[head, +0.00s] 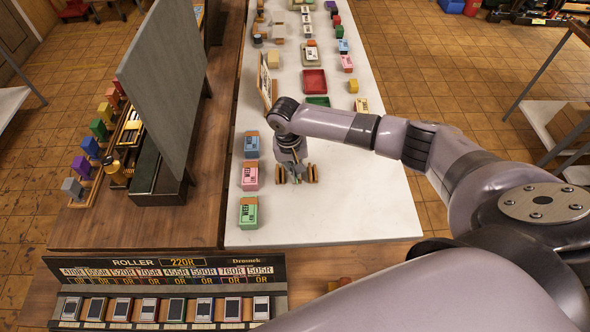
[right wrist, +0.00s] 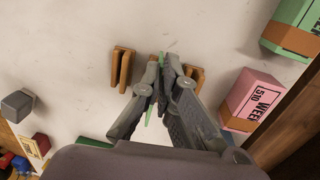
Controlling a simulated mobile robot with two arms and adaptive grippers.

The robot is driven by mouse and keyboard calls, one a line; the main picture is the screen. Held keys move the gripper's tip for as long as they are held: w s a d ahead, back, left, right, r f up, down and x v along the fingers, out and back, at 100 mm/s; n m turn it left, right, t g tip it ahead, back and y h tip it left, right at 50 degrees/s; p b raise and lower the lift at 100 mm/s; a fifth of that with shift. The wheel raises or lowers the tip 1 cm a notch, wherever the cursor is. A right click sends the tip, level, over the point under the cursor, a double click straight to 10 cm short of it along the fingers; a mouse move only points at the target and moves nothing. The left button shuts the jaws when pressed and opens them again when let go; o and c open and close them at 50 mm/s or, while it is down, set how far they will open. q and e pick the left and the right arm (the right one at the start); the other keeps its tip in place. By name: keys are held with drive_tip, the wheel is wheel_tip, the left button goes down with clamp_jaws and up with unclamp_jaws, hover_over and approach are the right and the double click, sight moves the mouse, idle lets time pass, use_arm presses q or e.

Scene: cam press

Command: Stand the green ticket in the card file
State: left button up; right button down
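My right gripper (head: 296,175) points down at the white table near its left side. In the right wrist view its fingers (right wrist: 165,72) are nearly together, closed on a thin green ticket (right wrist: 150,113) seen edge-on. The card file appears as two pairs of brown wooden slats, one pair (right wrist: 122,68) left of the fingertips and one (right wrist: 196,77) right of them; its left part also shows in the head view (head: 280,175). The ticket is largely hidden by the fingers. I cannot tell whether its lower edge is in the file. My left gripper is not in view.
Blue (head: 251,145), pink (head: 250,177) and green (head: 248,213) labelled boxes stand along the table's left edge. A red tray (head: 314,81) and several small blocks lie farther back. A grey upright panel (head: 165,80) stands to the left. The table front is clear.

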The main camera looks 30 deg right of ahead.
drive_tip(key=shift+f, duration=0.65)
idle(0.9)
drive_tip(key=c, duration=1.7)
unclamp_jaws()
drive_tip(key=shift+o, duration=0.2)
drive_tip(key=o, duration=0.4)
drive_tip(key=shift+r, duration=0.1)
drive_tip(key=shift+r, duration=3.45)
drive_tip(key=shift+s, duration=0.1)
